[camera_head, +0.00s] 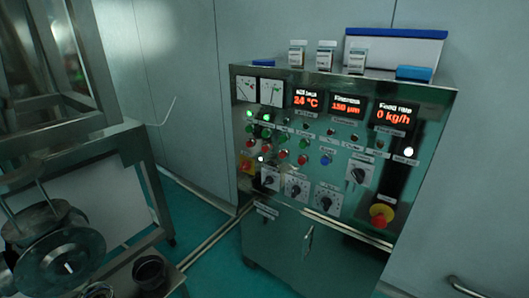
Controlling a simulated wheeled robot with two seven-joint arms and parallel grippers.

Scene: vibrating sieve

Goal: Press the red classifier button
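The control cabinet (340,150) stands right of the middle, with a sloping metal panel. Red buttons sit on it at the left (250,142), in the middle (283,155) and just right of that (302,160). Their labels are too small and blurred to read, so I cannot tell which is the classifier button. Green buttons (266,133) sit above and beside them, and a blue button (326,160) is to the right. Neither of my grippers shows, and nothing touches the panel.
A red emergency knob (381,215) on yellow protrudes at lower right. Dark rotary knobs (326,203) line the lower panel. Displays (307,100) and gauges (271,92) sit above. Small bottles (326,55) stand on top. A metal frame (140,140) stands left, with green floor (190,215) between.

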